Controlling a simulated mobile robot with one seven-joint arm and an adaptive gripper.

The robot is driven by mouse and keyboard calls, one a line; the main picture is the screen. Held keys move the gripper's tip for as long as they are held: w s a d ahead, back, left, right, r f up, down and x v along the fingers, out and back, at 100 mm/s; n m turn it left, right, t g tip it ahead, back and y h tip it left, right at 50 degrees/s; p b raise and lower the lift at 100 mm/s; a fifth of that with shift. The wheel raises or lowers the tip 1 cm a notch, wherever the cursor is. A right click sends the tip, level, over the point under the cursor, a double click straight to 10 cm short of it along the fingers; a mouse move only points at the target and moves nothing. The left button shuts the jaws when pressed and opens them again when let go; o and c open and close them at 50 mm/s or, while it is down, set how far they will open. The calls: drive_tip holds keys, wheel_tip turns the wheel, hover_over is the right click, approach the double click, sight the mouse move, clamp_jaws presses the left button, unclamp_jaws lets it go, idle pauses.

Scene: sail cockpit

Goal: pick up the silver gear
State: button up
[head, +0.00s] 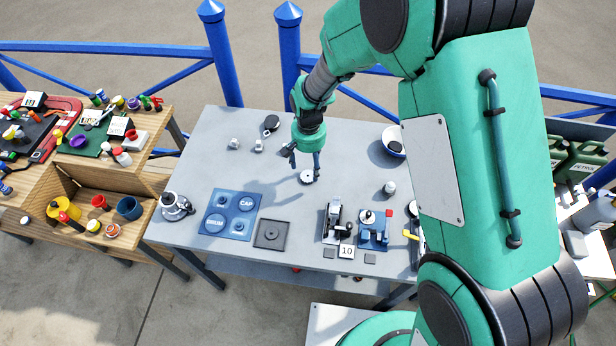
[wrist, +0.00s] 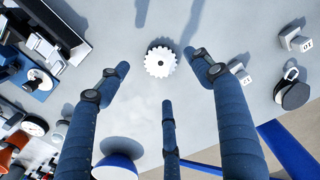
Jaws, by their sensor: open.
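The silver gear (wrist: 160,62) is a pale toothed disc with a small centre hole. It lies on the grey table and shows in the head view (head: 307,177) near the table's middle. My gripper (head: 305,163) points down just above and behind it. In the wrist view, my gripper's blue fingers (wrist: 158,76) are spread wide and hold nothing. The gear appears between and beyond the fingertips, apart from them. The exact height gap cannot be told.
A blue labelled board (head: 230,226) and a dark square plate (head: 272,244) lie in front. Small devices stand front right near a "10" sign (head: 346,251). A bowl (head: 393,150) sits right, a silver winch-like piece (head: 175,206) left. The table around the gear is clear.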

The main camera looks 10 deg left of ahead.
sight(308, 176)
drive_tip(key=shift+a+f+b, duration=0.1)
drive_tip(key=shift+f+b, duration=0.4)
drive_tip(key=shift+f, duration=2.1)
drive_tip(key=c, duration=1.4)
drive_tip(key=shift+r, duration=0.1)
wheel_tip(308, 176, up, 10)
drive_tip(key=p, duration=0.1)
